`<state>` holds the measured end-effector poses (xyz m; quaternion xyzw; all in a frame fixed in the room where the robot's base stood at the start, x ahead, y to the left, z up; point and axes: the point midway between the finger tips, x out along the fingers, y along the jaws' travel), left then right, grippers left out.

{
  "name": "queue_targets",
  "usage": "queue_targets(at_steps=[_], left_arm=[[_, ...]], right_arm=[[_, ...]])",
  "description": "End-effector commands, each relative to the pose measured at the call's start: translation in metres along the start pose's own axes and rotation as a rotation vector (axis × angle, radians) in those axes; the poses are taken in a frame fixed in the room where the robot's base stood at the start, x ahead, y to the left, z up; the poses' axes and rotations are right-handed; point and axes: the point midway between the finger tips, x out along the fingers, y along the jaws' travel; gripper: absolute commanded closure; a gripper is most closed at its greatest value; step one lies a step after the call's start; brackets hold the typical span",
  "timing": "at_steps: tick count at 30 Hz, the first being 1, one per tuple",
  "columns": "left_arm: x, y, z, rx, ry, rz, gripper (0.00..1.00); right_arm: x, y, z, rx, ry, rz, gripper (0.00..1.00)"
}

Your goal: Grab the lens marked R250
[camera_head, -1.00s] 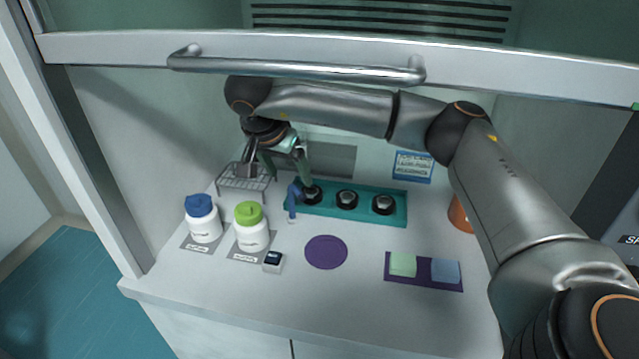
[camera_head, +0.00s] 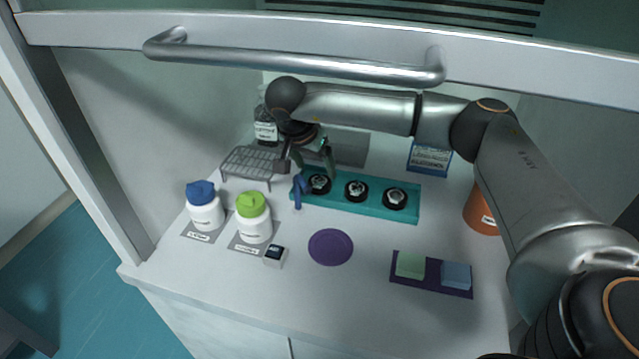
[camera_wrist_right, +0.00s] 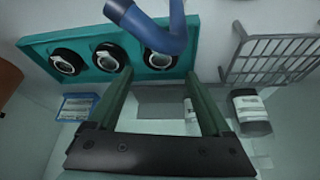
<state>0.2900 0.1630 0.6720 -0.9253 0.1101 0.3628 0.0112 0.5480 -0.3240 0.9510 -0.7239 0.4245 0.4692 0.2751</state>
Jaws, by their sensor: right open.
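Three round lenses in black mounts sit in a row in a teal holder (camera_head: 372,209): a left lens (camera_head: 319,184), a middle lens (camera_head: 356,191) and a right lens (camera_head: 395,198). I cannot read R250 on any of them. My right gripper (camera_head: 315,170) is open and empty, just above and behind the left lens. In the right wrist view, this lens (camera_wrist_right: 159,61) lies just beyond the gap between the open green fingertips (camera_wrist_right: 158,75); the middle lens (camera_wrist_right: 110,57) is left of the fingers. My left gripper is out of view.
A blue tool (camera_head: 298,190) stands at the holder's left end, close to the left lens. A wire rack (camera_head: 248,163), two bottles (camera_head: 205,211) (camera_head: 253,222) and an orange container (camera_head: 482,212) stand around. A hood sash handle (camera_head: 300,63) crosses above.

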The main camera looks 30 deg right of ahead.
Motion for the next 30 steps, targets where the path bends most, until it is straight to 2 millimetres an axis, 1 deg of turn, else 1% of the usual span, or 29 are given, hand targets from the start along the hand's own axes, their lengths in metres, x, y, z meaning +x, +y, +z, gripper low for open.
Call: queue_targets(at_steps=[4, 9, 12, 15, 21, 30], left_arm=[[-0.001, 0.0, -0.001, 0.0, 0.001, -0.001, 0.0], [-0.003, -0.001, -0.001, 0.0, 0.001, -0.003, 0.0], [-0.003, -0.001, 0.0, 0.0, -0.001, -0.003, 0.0], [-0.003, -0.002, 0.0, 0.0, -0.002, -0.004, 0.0], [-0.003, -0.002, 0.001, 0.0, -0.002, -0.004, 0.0], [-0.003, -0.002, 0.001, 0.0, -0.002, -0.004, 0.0]], right_arm=[[0.014, 0.001, 0.002, -0.001, -0.002, 0.004, 0.17], [0.04, 0.0, 0.005, 0.0, -0.001, 0.004, 0.17], [0.05, 0.0, 0.005, 0.0, -0.001, 0.002, 0.17], [0.054, 0.0, 0.005, 0.0, 0.0, 0.001, 0.17], [0.054, 0.0, 0.005, -0.001, 0.0, 0.0, 0.18], [0.054, 0.0, 0.005, 0.0, 0.0, 0.0, 0.52]])
